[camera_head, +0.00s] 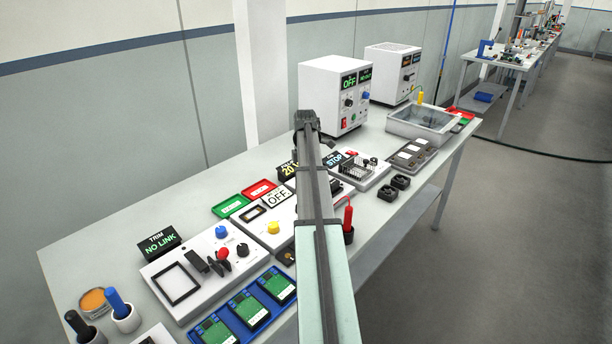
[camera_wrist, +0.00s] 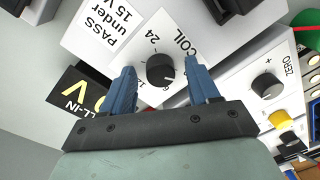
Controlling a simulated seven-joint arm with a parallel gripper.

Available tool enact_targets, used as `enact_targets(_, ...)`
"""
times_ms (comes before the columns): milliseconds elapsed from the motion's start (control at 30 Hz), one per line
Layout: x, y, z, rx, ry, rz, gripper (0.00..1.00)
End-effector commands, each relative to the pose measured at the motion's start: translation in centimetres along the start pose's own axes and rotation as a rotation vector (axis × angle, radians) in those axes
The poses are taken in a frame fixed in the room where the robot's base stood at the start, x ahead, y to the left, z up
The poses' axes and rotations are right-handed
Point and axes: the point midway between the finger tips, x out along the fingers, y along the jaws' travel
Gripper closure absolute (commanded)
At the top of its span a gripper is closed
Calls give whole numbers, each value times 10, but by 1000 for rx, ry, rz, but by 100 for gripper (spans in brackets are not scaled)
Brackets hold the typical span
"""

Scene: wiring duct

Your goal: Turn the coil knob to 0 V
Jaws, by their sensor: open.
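The coil knob (camera_wrist: 160,69) is a round black knob on a white panel marked COIL, with scale numbers around it, 24 among them. In the wrist view it shows between the two blue fingers of my gripper (camera_wrist: 160,78), one finger on each side, with a gap to each. My gripper is open and holds nothing. I cannot tell clearly where the knob's pointer stands. In the head view my arm covers the gripper and the coil knob.
A second black knob (camera_wrist: 267,86) marked ZERO and a yellow knob (camera_wrist: 281,119) sit to the right in the wrist view. A black PULL-IN display (camera_wrist: 82,93) stands at left. The head view shows a trim panel (camera_head: 207,268), white supply boxes (camera_head: 318,82) and a metal basin (camera_head: 407,124).

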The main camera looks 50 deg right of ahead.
Motion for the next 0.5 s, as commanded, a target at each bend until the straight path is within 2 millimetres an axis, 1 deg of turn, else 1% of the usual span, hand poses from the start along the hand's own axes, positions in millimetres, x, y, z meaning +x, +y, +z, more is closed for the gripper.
enact_targets(167, -2, 0, 0, 0, 0, 0, 40)
enact_targets(267, -9, 1, 0, 0, 0, 2, 40)
enact_targets(367, -22, 1, 0, 0, 0, 2, 40)
enact_targets(500, -48, 2, 0, 0, -1, 3, 40)
